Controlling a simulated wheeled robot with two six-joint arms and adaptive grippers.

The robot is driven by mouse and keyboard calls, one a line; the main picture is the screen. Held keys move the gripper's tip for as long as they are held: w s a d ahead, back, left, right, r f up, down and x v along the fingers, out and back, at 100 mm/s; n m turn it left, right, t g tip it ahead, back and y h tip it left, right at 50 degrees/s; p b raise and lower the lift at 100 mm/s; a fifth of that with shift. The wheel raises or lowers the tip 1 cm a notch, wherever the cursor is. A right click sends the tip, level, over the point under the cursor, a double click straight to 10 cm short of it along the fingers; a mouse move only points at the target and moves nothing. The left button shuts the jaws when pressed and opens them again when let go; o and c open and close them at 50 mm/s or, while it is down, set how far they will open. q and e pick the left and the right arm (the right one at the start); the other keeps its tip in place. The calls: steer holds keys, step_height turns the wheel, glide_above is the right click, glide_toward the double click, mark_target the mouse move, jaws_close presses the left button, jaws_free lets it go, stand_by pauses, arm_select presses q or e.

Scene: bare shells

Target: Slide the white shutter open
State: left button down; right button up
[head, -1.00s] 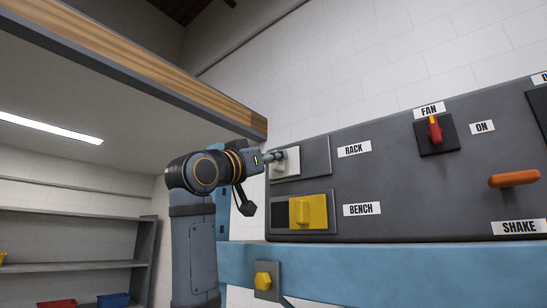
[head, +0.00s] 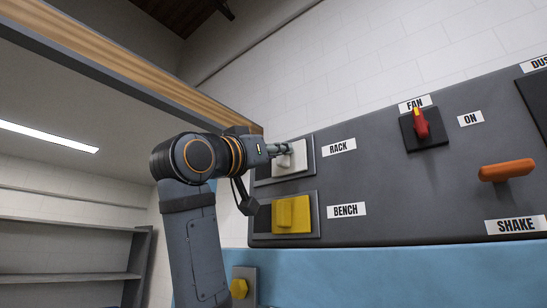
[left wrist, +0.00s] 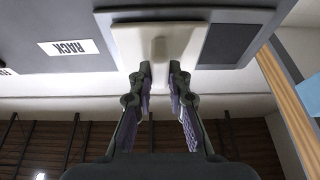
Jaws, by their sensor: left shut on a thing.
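The white shutter (head: 299,163) sits in a grey frame beside the RACK label on the panel. It stands toward the label side of the frame, with a dark uncovered area (left wrist: 227,43) at its other side in the left wrist view. Its raised grip (left wrist: 158,48) is between my left fingertips. My left gripper (head: 284,149) reaches in from the left and is shut on this grip; its fingers hide part of the shutter in the head view. The left wrist view shows both fingers (left wrist: 160,76) at the grip. My right gripper is not in view.
Directly below is a yellow shutter (head: 291,214) labelled BENCH. To the right are a red FAN switch (head: 420,124) and an orange handle (head: 507,170). A wood-edged shelf (head: 130,72) runs close above my left arm. A blue beam (head: 400,275) lies below the panel.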

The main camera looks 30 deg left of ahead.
arm_select(q)
steer(key=shift+f, duration=0.1)
steer(key=c, duration=1.7)
jaws_free()
steer(key=shift+c, duration=0.2)
steer(key=o, duration=0.5)
steer(key=shift+s+d, duration=0.15)
steer(key=shift+d, duration=0.15)
steer(key=shift+c, duration=0.2)
steer(key=v, duration=1.1)
steer(key=shift+s, duration=0.4)
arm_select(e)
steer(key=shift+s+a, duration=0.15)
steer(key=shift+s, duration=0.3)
arm_select(q)
steer(key=shift+a, duration=0.1)
